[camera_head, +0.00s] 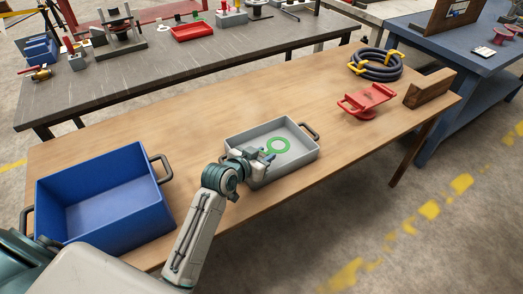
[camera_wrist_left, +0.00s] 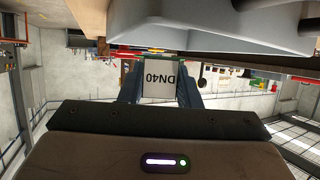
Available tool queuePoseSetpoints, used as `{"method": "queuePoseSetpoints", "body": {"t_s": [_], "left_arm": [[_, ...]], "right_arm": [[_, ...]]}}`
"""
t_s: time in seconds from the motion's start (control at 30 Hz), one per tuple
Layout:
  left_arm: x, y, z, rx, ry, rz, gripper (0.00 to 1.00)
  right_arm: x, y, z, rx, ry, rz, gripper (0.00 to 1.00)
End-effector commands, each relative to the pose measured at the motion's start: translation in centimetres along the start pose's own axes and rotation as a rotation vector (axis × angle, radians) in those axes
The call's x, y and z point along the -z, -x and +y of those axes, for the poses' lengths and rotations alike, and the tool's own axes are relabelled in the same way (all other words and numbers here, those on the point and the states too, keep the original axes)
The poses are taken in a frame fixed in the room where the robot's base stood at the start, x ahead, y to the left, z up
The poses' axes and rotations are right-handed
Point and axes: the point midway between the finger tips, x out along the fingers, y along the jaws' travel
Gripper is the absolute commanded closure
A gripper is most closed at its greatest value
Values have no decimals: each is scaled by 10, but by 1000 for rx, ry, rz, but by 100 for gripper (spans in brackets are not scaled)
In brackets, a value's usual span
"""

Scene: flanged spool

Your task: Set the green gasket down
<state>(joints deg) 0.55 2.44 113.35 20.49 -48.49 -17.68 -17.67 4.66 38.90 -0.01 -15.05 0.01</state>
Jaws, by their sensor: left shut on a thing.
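The green gasket (camera_head: 277,146) is a flat green ring, seen over the floor of the grey tray (camera_head: 308,151). My left gripper (camera_head: 267,154) is at the ring's near left side, over the tray's left part, and is shut on the gasket. In the left wrist view, a white tag marked DN40 (camera_wrist_left: 160,84) sits between the fingers of my left gripper (camera_wrist_left: 159,88). The grey tray's wall (camera_wrist_left: 230,22) fills the upper part of that view, which looks upside down. I cannot tell whether the gasket touches the tray floor. My right gripper is not in view.
A blue bin (camera_head: 140,160) stands left of the tray on the wooden table (camera_head: 215,115). A red stand (camera_head: 367,100), coiled hose (camera_head: 375,66) and wooden block (camera_head: 430,88) sit at the far right. The table between bin and tray is partly clear.

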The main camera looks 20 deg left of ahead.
Motion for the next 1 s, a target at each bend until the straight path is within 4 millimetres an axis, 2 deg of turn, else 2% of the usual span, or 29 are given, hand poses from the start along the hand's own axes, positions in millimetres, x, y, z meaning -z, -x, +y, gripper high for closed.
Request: {"method": "queuePoseSetpoints", "body": {"t_s": [0.1,0.27,0.37,0.6,1.0], "left_arm": [[7,-18,-19,1,-1,0,91],[9,-31,-32,0,0,1,91],[4,-35,-33,-1,2,-2,91],[-22,-46,-33,0,2,0,91],[-28,-48,-33,0,1,1,91]], "right_arm": [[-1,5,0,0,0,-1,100],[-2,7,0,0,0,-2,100],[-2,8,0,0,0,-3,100],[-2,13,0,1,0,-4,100],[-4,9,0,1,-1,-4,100]]}}
